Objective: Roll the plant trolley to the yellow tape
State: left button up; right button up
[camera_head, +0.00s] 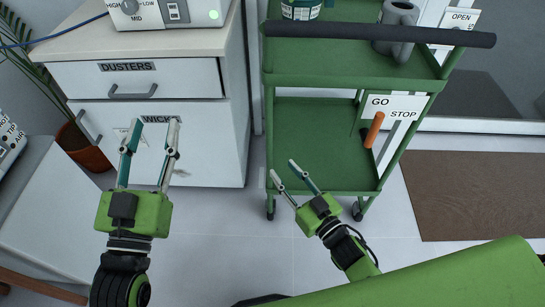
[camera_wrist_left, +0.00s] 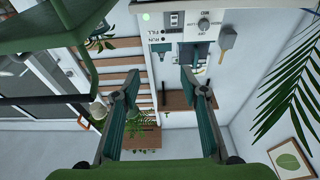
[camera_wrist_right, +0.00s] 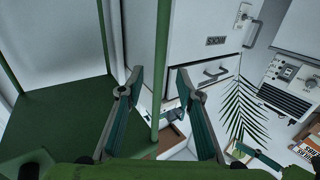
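The green plant trolley (camera_head: 285,75) stands at the upper middle of the head view. It has a dark push bar (camera_head: 340,34) across its near top, a lower shelf and dark castors. An orange-handled lever (camera_head: 374,129) stands by a GO/STOP sign (camera_head: 394,106) on its right side. My left gripper (camera_head: 154,122) is open and empty, in front of the white drawers and left of the trolley. My right gripper (camera_head: 282,168) is open and empty, appearing over the near left edge of the lower shelf; contact cannot be told. The yellow tape is not in view.
A white drawer cabinet (camera_head: 212,140) stands close left of the trolley. A brown mat (camera_head: 470,193) lies on the floor at right. A potted palm (camera_head: 82,146) stands at left. Pale floor (camera_head: 225,230) is clear in front. The trolley carries a grey watering can (camera_head: 396,28) and a green tin (camera_head: 301,9).

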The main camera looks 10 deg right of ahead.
aim_at(271, 155)
jog(key=b+x, duration=0.1)
jog(key=x, duration=0.6)
jog(key=shift+w+a+f+b, duration=0.1)
jog(key=shift+w+b, duration=0.15)
jog(key=shift+b, duration=0.05)
jog(key=shift+w+a, duration=0.2)
jog(key=shift+w, duration=0.25)
pick_arm(q)
jog(key=s+r+t+h, duration=0.2)
jog(key=s+r+t, duration=0.3)
jog(key=r, duration=0.4)
jog(key=shift+s+r, duration=0.15)
jog(key=shift+r, duration=0.05)
jog(key=shift+a, duration=0.1)
pick_arm(e)
grip_shut()
